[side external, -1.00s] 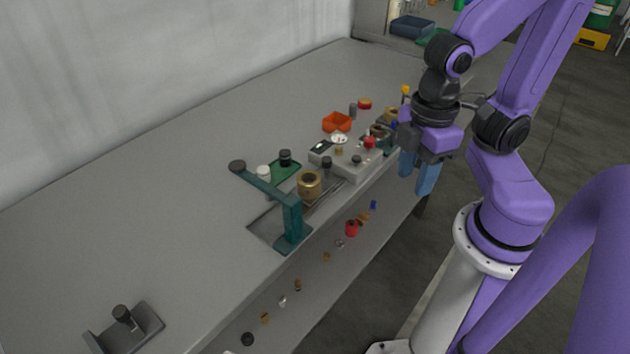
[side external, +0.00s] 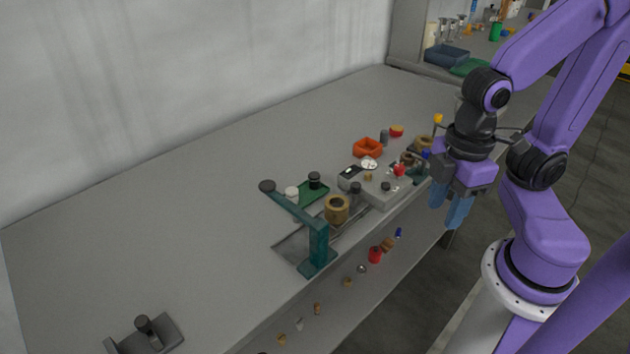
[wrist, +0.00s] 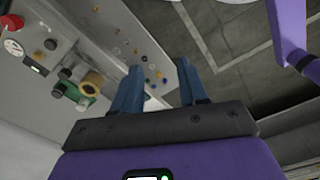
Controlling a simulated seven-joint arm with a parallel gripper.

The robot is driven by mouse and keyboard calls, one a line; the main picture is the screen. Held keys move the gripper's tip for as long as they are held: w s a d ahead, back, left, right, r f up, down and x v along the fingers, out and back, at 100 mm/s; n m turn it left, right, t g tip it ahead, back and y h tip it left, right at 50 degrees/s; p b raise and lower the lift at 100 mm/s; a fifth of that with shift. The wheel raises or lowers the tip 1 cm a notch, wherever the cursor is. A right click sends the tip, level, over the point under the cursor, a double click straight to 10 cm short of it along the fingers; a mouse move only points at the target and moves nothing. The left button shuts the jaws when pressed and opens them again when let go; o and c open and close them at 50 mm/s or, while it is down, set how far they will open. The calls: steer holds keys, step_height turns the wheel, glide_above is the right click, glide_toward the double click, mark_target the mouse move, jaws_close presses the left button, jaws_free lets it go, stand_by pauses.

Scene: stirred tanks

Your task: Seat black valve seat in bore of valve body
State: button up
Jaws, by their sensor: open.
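The valve body appears to be the tan, brass-coloured cylinder (side external: 336,211) with a dark bore facing up, beside the teal bracket; it also shows in the wrist view (wrist: 93,82). A black round piece (side external: 314,179), perhaps the black valve seat, stands on a small green tray (side external: 317,194). Another dark cylinder (side external: 355,194) stands between the valve body and the grey box, so I cannot tell for certain which is the seat. My gripper (side external: 447,209) is open and empty, past the bench's front edge and well right of these pieces. Its blue fingers (wrist: 160,68) are apart in the wrist view.
A teal bracket (side external: 318,244) with an overhanging arm rises at the bench front. A grey control box (side external: 378,193) with a red knob lies between it and my gripper. An orange tray (side external: 367,148) is behind. The bench's left is mostly clear, apart from a grey fixture (side external: 155,338).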

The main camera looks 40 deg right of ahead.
steer(key=o, duration=0.4)
steer(key=shift+w, duration=0.1)
